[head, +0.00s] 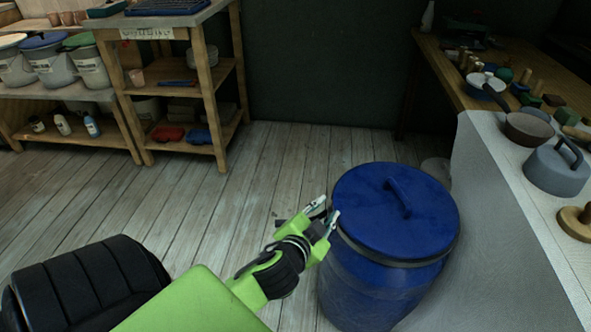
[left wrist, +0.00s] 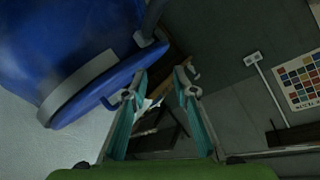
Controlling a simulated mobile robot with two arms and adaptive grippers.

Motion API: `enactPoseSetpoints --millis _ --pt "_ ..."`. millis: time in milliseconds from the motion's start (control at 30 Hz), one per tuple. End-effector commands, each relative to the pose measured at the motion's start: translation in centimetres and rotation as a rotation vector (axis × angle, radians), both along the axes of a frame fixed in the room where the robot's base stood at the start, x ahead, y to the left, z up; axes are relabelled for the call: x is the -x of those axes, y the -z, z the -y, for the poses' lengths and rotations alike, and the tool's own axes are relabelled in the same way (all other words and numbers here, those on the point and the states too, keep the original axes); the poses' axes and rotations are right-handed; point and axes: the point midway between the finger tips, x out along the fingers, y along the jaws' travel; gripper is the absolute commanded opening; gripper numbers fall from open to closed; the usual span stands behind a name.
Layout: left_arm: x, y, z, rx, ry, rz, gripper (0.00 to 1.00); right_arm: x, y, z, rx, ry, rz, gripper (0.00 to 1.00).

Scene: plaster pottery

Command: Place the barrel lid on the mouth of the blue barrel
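The blue barrel (head: 375,298) stands on the floor beside the draped table. The blue barrel lid (head: 365,215), with a raised bar handle, lies over its mouth and hides the opening. It looks about level, but I cannot tell whether it is fully seated. My left gripper (head: 325,211) is at the left edge of the lid, fingers apart and empty. In the left wrist view, the left gripper (left wrist: 158,88) also shows a gap between its fingers, with blue surfaces and a grey band close by on the left. My right gripper is out of view.
A cloth-covered table (head: 520,225) with a grey lidded pot (head: 555,172) and a pan (head: 528,130) is close on the right. A wooden shelf (head: 205,100) stands at the back left. The plank floor (head: 220,200) between is clear.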

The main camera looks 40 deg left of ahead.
Motion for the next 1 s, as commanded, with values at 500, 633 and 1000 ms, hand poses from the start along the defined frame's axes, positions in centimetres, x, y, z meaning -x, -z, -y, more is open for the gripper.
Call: enactPoseSetpoints --millis 500,633,1000 --pt "22.4 11.7 10.2 0.449 -0.074 -0.853 0.26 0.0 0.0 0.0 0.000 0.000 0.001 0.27" --pt "22.6 11.7 10.3 0.450 -0.072 -0.861 0.26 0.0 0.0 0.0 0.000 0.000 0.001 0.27" --pt "22.5 11.7 10.3 0.449 -0.073 -0.858 0.26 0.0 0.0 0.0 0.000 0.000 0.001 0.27"
